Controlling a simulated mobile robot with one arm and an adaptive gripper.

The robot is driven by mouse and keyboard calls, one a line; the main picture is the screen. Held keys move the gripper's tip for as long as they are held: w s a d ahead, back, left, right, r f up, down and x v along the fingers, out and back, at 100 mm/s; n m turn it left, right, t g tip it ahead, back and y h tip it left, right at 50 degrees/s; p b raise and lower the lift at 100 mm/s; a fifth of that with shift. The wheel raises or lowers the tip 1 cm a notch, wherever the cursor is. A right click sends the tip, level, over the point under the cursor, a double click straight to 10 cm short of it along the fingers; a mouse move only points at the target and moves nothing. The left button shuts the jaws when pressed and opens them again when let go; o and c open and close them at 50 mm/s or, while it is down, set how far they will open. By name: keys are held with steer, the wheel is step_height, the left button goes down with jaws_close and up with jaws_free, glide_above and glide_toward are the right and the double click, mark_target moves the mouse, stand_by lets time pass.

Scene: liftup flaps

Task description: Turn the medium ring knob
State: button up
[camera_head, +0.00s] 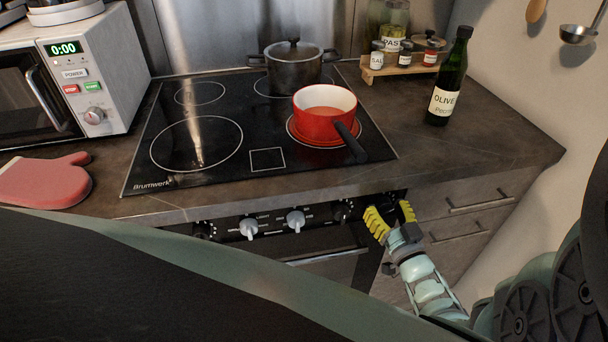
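The oven's control panel runs along the counter's front edge. It carries a dark knob (204,230) at the left, two light grey knobs, one left (249,228) and one right (296,220), and another dark knob (343,211) beside my gripper. The labels are too small to tell which is the medium ring knob. My gripper (391,212), with yellow finger pads, is at the panel's right end. Its fingers are spread apart. They cover that part of the panel, and I cannot tell whether a knob lies between them or is touched.
A red pot (322,123) stands on the hob (213,163), its black handle pointing toward the front right. A dark lidded pot (292,69) is behind. A microwave (112,75) and red mitt (45,181) are left; an olive oil bottle (447,85) is right.

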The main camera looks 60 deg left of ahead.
steer(key=v, duration=1.2)
steer(key=shift+r, duration=0.1)
